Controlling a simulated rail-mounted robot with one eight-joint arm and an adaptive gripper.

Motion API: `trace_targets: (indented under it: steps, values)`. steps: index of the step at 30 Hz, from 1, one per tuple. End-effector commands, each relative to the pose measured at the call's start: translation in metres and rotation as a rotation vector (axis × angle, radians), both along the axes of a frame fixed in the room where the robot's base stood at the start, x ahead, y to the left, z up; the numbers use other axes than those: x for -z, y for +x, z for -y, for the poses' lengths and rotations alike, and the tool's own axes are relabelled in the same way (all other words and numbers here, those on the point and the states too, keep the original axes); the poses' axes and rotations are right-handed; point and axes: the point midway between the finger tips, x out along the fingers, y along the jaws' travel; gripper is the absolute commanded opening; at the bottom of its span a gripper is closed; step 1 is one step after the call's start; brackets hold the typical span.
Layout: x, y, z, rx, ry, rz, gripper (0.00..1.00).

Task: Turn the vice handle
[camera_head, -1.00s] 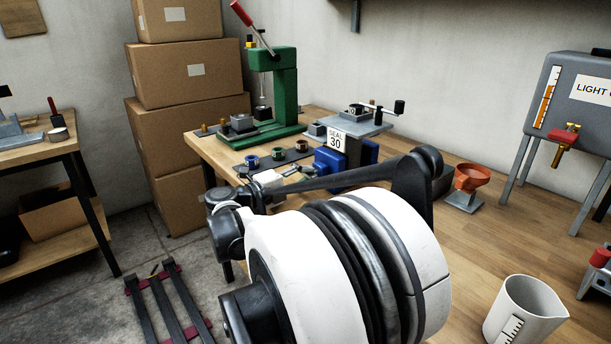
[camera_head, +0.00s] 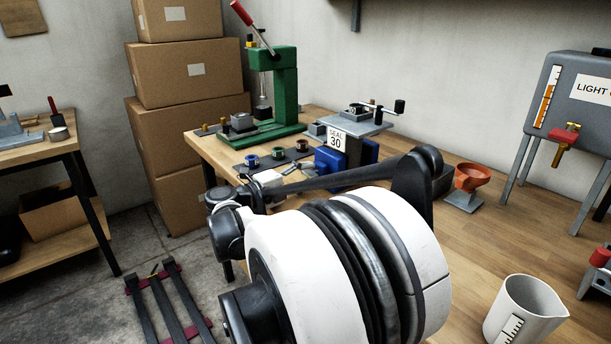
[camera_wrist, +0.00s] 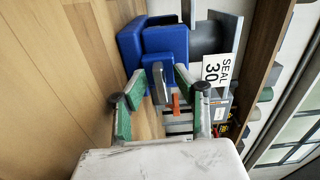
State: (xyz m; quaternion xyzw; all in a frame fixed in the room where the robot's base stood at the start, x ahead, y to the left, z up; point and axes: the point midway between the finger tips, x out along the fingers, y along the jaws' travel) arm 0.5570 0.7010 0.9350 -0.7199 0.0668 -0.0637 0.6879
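The blue vice (camera_head: 368,152) stands on the workbench behind my arm in the head view, partly hidden by it. In the wrist view the vice (camera_wrist: 165,42) fills the upper middle. A narrow grey bar (camera_wrist: 160,82), which looks like the vice handle, points from the vice toward my gripper. My gripper (camera_wrist: 161,87) is open, with green-padded fingers on either side of the bar. A gap shows between the bar and each finger. The rest of the handle is hard to make out.
A "SEAL 30" card (camera_head: 337,140) stands beside the vice. A green press (camera_head: 285,90), small cups (camera_head: 278,153), an orange funnel (camera_head: 472,178) and a white jug (camera_head: 525,310) share the bench. Bare wood (camera_wrist: 60,90) lies left of my gripper in the wrist view.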

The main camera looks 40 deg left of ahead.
Motion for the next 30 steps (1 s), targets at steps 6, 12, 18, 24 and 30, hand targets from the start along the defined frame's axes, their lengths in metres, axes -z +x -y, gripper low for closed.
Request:
trace_targets:
  steps: [6,12,18,24,30]
  values:
    - [0.0,-0.019,-0.004,-0.003,0.0,0.0,0.29]
    - [0.0,-0.058,-0.011,-0.003,0.0,0.0,0.29]
    - [0.0,-0.093,-0.018,-0.003,0.0,0.0,0.29]
    - [0.0,-0.114,-0.021,-0.001,0.0,0.0,0.29]
    - [0.0,-0.118,-0.022,0.0,0.0,0.0,0.29]
